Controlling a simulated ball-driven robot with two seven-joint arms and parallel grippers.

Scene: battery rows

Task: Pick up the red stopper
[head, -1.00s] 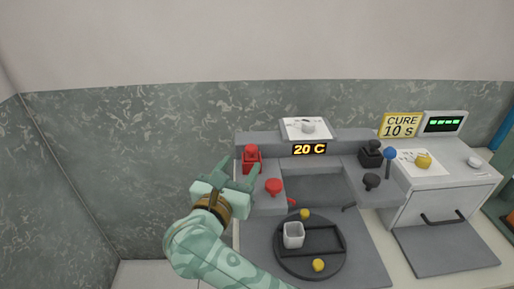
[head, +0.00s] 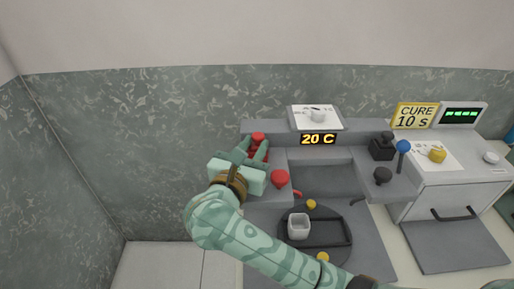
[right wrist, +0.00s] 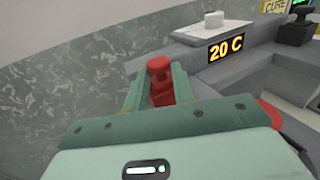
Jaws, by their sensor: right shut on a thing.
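The red stopper (head: 258,139) is at the left end of the grey station, its round top showing above my right gripper's fingers. My right gripper (head: 258,153) is shut on it, with one finger on each side. In the right wrist view the red stopper (right wrist: 160,80) stands upright between the two green fingers (right wrist: 158,88). Its lower part is hidden by the gripper, so I cannot tell whether it is still seated. My left gripper is not in view.
A red knob (head: 280,178) is close to the right of my gripper. A black stopper (head: 382,148) and a blue-topped lever (head: 403,147) stand on the right.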

